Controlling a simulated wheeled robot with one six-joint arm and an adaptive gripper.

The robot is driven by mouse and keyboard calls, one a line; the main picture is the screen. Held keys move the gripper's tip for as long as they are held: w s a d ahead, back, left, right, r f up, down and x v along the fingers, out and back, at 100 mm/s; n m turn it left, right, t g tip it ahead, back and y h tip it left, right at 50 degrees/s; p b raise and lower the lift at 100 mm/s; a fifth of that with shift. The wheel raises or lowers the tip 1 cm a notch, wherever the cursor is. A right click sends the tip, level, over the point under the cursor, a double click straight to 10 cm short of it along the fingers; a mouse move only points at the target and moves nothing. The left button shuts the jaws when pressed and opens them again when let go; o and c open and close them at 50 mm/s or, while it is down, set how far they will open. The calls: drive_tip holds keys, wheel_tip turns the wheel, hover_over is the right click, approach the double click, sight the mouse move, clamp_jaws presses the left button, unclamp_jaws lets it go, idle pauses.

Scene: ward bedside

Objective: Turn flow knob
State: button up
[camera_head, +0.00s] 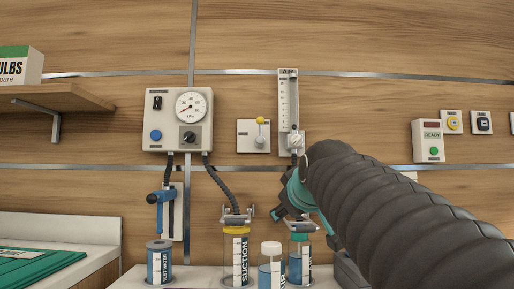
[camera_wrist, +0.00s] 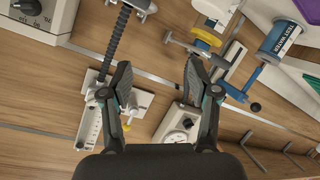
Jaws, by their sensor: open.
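The AIR flowmeter (camera_head: 288,95) is a tall white scale on the wall, with a pale flow knob (camera_head: 295,141) at its lower end. My gripper (camera_head: 283,205), black and teal, is just below the flowmeter, partly hidden by my arm. In the wrist view the scene is roughly upside down. My gripper (camera_wrist: 156,78) there has two fingers spread apart with nothing between them. The flowmeter (camera_wrist: 88,126) lies to the left of the left finger. The knob area is partly behind that finger, so its contact cannot be told.
A suction regulator (camera_head: 158,117) with a gauge and a yellow-tipped lever plate (camera_head: 247,136) are left of the flowmeter. A suction jar (camera_head: 236,262) and a blue bottle (camera_head: 159,265) stand below. A READY box (camera_head: 428,141) is right. The wall above is clear.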

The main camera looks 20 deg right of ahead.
sight(297, 139)
drive_tip(key=w+d+r+n+t+h, duration=0.1)
drive_tip(key=w+d+r+t, duration=0.15)
drive_tip(key=r, duration=0.55)
drive_tip(key=w+d+r+n+t+h, duration=0.1)
drive_tip(key=d+r, duration=0.2)
drive_tip(key=r, duration=0.6)
drive_tip(key=p+x, duration=0.1)
drive_tip(key=x, duration=0.3)
drive_tip(key=p+x, duration=0.1)
drive_tip(key=x, duration=0.3)
drive_tip(key=p+x, duration=0.1)
drive_tip(key=x, duration=0.4)
drive_tip(key=shift+d+f, duration=0.25)
drive_tip(key=shift+d, duration=0.15)
drive_tip(key=c, duration=1.2)
drive_tip(key=shift+o, duration=0.2)
